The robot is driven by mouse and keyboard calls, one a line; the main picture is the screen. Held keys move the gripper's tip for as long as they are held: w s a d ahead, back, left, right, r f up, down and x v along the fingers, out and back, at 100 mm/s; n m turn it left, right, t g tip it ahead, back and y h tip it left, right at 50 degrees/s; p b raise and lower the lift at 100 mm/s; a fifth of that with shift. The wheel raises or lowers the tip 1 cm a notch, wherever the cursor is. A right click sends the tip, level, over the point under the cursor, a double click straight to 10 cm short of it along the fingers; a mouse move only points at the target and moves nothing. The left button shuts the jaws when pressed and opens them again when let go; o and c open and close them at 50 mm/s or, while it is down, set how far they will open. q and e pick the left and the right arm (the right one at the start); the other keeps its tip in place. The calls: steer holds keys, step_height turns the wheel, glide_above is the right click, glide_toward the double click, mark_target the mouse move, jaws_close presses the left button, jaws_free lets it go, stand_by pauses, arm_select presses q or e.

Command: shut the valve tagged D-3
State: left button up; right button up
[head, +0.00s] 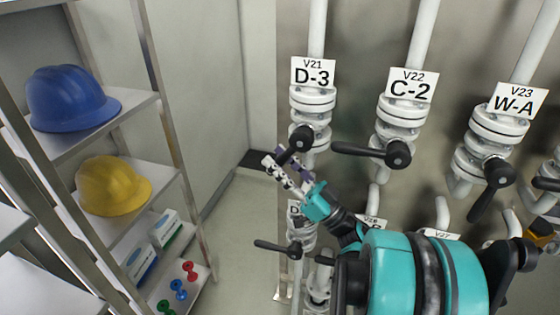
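The valve tagged D-3 (313,104) is at upper centre, on a white vertical pipe under its tag (313,73). Its black lever (294,146) slants from the hub down and to the left. My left gripper (276,157) is at the end of this lever, with its two fingers apart and the lever's tip seemingly between them. I cannot tell whether the fingers touch the lever. My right gripper is not in view.
Valves C-2 (402,115) and W-A (492,137) stand to the right; C-2's lever (358,150) points left towards D-3. Below is a lower valve row, partly hidden by my arm. A shelf (130,225) with a blue helmet (70,98) and a yellow helmet (113,186) stands at left.

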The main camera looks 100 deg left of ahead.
arm_select(q)
steer(key=v, duration=0.7)
steer(key=shift+w+f, duration=0.15)
steer(key=shift+w, duration=0.05)
